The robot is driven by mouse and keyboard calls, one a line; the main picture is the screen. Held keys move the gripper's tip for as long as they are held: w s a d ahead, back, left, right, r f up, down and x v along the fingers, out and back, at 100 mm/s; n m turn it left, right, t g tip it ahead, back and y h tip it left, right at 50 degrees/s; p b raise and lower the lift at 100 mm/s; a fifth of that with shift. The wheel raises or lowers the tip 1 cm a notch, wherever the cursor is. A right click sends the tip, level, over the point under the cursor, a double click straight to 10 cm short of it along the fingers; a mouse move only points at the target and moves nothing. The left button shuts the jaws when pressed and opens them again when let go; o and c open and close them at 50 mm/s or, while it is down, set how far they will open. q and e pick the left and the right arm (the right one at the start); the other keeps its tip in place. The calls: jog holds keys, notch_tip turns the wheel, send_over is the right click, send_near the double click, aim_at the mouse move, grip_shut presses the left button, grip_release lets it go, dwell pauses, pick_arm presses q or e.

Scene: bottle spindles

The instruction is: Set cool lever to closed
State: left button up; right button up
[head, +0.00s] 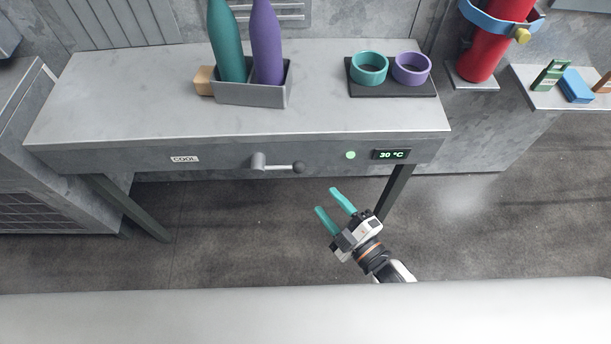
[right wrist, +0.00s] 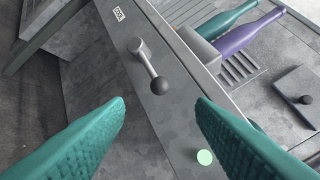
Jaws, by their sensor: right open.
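The cool lever (head: 275,163) is a grey pivot with an arm and a dark ball knob on the front of the grey table, right of the "COOL" label (head: 184,159). Its arm points right, roughly level in the head view. My right gripper (head: 328,201) is open and empty, in front of the table, below and right of the lever. In the right wrist view the lever (right wrist: 146,62) shows ahead, its dark knob seen between the teal fingers (right wrist: 162,102), apart from them. My left gripper is not in view.
A green light (head: 350,154) and a "30 °C" display (head: 391,154) are right of the lever. On the table stand a teal bottle (head: 226,45) and a purple bottle (head: 266,45) in a grey holder (head: 250,95), and two rings on a dark tray (head: 395,91). Space before the lever looks clear.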

jog(key=x, duration=1.1)
grip_shut()
